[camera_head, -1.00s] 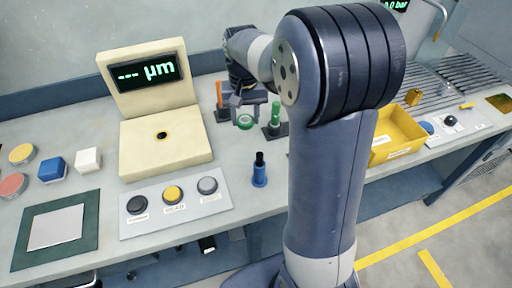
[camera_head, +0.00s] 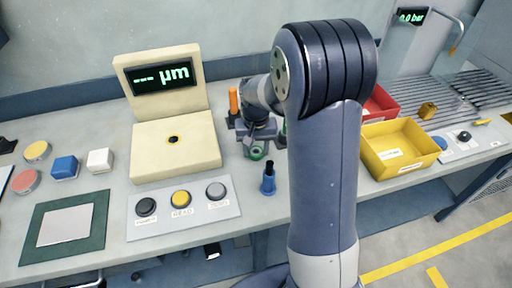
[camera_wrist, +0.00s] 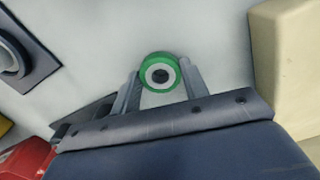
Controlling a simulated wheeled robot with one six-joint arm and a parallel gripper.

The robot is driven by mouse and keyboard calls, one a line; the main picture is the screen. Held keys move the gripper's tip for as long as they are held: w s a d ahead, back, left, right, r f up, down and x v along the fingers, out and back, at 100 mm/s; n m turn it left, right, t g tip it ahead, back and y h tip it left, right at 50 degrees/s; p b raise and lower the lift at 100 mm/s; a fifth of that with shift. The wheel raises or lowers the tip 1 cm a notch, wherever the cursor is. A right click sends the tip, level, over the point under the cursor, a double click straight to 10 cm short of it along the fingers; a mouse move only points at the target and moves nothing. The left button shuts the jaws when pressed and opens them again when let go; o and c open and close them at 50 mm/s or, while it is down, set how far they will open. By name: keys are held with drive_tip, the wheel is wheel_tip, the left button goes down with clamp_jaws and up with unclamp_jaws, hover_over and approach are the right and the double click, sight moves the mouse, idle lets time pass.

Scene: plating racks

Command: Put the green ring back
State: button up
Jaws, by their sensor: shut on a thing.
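The green ring (camera_head: 257,154) is held at the tips of my gripper (camera_head: 257,146), left of my big arm link. In the wrist view the green ring (camera_wrist: 146,73), with a pale inner face and dark centre, sits between the two fingers (camera_wrist: 160,88). The gripper is shut on it. A green post (camera_head: 283,127) stands behind, mostly hidden by my arm. An orange post (camera_head: 234,101) on a dark base is left of the wrist. A blue post with a dark top (camera_head: 268,181) stands in front of the ring, apart from it.
The cream gauge (camera_head: 178,165) reading "--- µm" stands left of the gripper. A button panel (camera_head: 183,208) lies in front of it. A yellow bin (camera_head: 400,148) and a red bin (camera_head: 379,103) stand right of my arm. Bare bench surrounds the blue post.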

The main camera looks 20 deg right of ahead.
drive_tip(key=shift+f, duration=0.15)
drive_tip(key=o, duration=0.9)
wheel_tip(320, 180, up, 12)
drive_tip(key=shift+r, duration=0.2)
